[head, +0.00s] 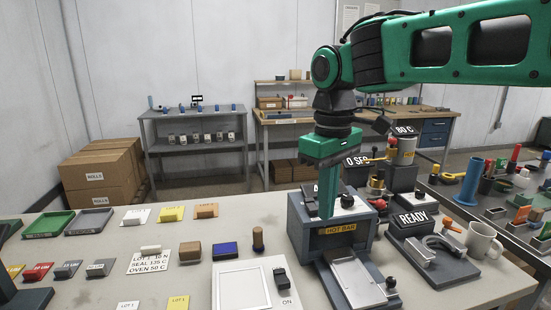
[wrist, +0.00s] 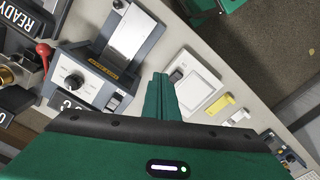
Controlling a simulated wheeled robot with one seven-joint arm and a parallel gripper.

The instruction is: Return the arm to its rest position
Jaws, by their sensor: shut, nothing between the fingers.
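My green arm reaches in from the right in the head view. My gripper (head: 327,215) points down in front of the grey hot bar sealer (head: 299,240), with its fingers together and nothing between them. In the wrist view, my gripper (wrist: 161,82) shows its green fingers closed. The sealer with its metal plate (wrist: 128,32) is to the left of the fingers there. A white plate with a switch (wrist: 197,85) is just to the right of them. I cannot tell the exact gap between the fingertips and the sealer.
The READY-labelled stand (head: 413,222) and a white mug (head: 484,241) are right of the sealer. A lot card (head: 150,263), small blocks, and green (head: 48,224) and grey (head: 90,221) trays lie to the left. Clear table shows between these left-hand items.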

